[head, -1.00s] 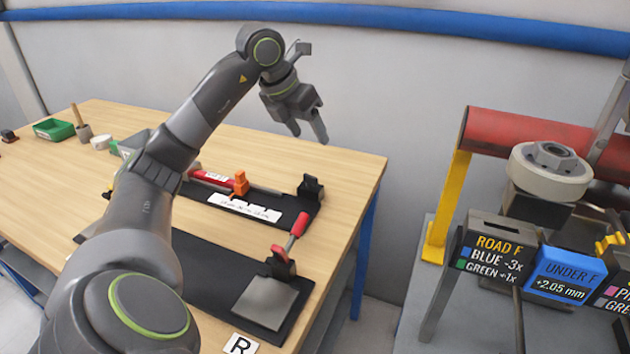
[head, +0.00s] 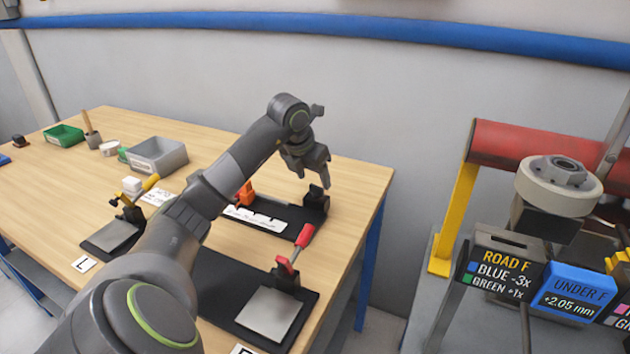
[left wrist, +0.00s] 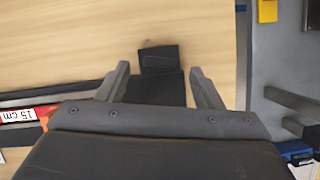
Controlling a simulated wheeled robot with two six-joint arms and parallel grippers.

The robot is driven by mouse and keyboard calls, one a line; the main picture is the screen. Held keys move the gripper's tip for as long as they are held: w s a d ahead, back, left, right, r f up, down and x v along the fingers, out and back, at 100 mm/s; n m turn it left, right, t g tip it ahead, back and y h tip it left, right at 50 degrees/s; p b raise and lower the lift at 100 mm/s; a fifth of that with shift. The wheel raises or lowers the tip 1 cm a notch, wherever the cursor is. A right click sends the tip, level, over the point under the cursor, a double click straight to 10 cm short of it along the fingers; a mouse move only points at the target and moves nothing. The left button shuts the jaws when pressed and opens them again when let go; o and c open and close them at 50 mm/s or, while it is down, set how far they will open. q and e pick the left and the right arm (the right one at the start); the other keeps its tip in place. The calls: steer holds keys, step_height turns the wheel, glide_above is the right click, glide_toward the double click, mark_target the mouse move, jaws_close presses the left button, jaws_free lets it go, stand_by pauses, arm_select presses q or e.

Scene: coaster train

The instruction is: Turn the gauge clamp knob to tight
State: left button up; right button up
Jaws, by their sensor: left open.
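The gauge lies on a black board (head: 290,228) with a white label strip. An orange part (head: 246,193), which may be the clamp knob, stands on it, partly behind my left arm. In the left wrist view, a red piece marked "15 cm" (left wrist: 18,115) shows at the left, with a little orange beside it. A black block (head: 316,199) stands at the board's right end; it also shows between the fingers in the left wrist view (left wrist: 158,59). My left gripper (head: 312,172) is open and empty, pointing down above this block. My right gripper is not in view.
A red-handled clamp (head: 303,238) stands on a nearer black board with a grey plate (head: 270,312). A yellow-handled clamp (head: 148,185) and a grey bin (head: 157,155) are at left. The table's right edge is close; a red roller (head: 500,150) stands beyond the gap.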

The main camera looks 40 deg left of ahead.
mark_target(316, 186)
arm_select(q)
steer(key=shift+x, duration=1.55)
steer(key=c, duration=1)
